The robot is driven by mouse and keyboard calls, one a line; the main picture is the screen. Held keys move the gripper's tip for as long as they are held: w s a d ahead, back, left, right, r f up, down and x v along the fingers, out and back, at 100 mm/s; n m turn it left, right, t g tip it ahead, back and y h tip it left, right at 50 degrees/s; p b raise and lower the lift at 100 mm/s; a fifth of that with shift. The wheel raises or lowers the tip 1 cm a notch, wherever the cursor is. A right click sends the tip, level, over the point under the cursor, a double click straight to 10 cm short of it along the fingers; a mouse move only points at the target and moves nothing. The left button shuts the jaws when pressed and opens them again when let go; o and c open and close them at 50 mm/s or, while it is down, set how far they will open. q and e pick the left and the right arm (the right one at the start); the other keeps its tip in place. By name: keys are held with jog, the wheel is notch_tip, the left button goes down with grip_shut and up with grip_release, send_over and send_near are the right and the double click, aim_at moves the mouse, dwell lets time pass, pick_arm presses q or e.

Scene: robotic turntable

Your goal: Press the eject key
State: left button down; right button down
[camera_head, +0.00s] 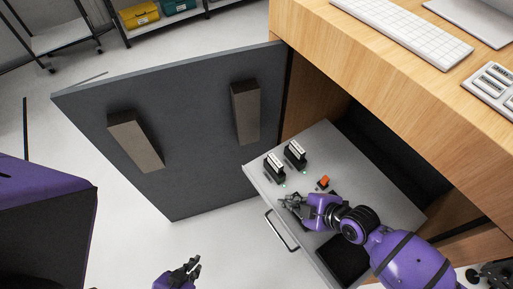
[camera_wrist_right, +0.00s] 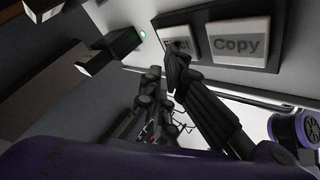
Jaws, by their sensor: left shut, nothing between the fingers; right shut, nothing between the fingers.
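In the right wrist view, a dark key panel (camera_wrist_right: 272,66) carries two pale keys. One is the eject key (camera_wrist_right: 187,45), whose label is partly covered so that only its end shows. Beside it is the Copy key (camera_wrist_right: 240,43). My right gripper (camera_wrist_right: 166,68) is shut and empty, with a fingertip overlapping the eject key in the picture; I cannot tell whether it touches. In the head view my right gripper (camera_head: 290,203) is low over the grey pull-out drawer (camera_head: 330,145), hiding the panel. My left gripper (camera_head: 188,270) is shut and empty at the bottom, away from the drawer.
Two black upright devices (camera_head: 274,168) (camera_head: 295,155) and an orange switch (camera_head: 323,182) stand on the drawer. A green light (camera_wrist_right: 143,33) shows in the wrist view. An open grey door (camera_head: 195,125) stands left of the wooden desk (camera_head: 320,30).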

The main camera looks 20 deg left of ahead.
pick_arm(q)
jog(key=shift+w+f, duration=0.1)
jog(key=shift+f, duration=0.05)
pick_arm(e)
jog(key=shift+f, duration=0.15)
dwell(0.4)
pick_arm(q)
jog(key=shift+w+r+p, duration=0.4)
jog(key=shift+r, duration=0.25)
pick_arm(e)
jog(key=shift+r, duration=0.85)
